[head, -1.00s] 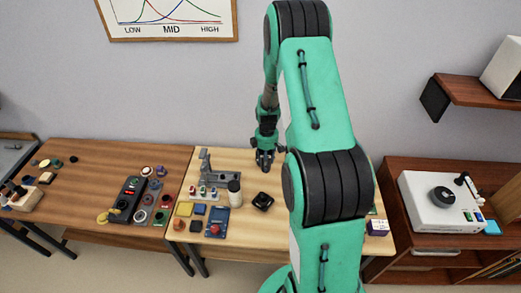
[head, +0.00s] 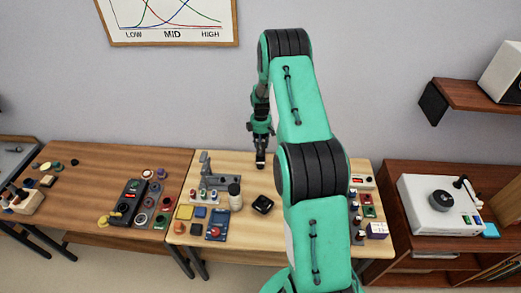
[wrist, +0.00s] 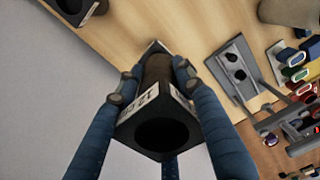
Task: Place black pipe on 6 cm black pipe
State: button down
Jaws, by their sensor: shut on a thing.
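My gripper (head: 260,148) is shut on a black pipe (head: 260,160) near the back of the middle table. In the wrist view my gripper's (wrist: 155,70) blue-grey fingers lie on either side of this pipe (wrist: 150,112). It has a square end with a round opening, and a white label that reads roughly 12 cm. Another short black pipe (head: 263,204) lies on the table in front of and slightly right of my gripper. In the wrist view a black pipe with a white label shows at the top left (wrist: 75,8). I cannot tell whether the held pipe touches the table.
A grey stand (head: 206,178) with small coloured parts is left of my gripper. A dark-and-white cylinder (head: 235,196) stands between it and the short pipe. A blue device (head: 217,224) lies at the front left. My arm hides part of the table's right side.

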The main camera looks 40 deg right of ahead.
jog(key=shift+w+d, duration=0.25)
jog(key=shift+w, duration=0.15)
jog(key=shift+f+p, duration=0.3)
jog(key=shift+f, duration=1.5)
jog(key=shift+f, duration=0.1)
jog(key=c, duration=1.1)
grip_release()
notch_tip(320, 180, up, 12)
jog(key=shift+r+b, duration=0.1)
jog(key=shift+b, duration=0.5)
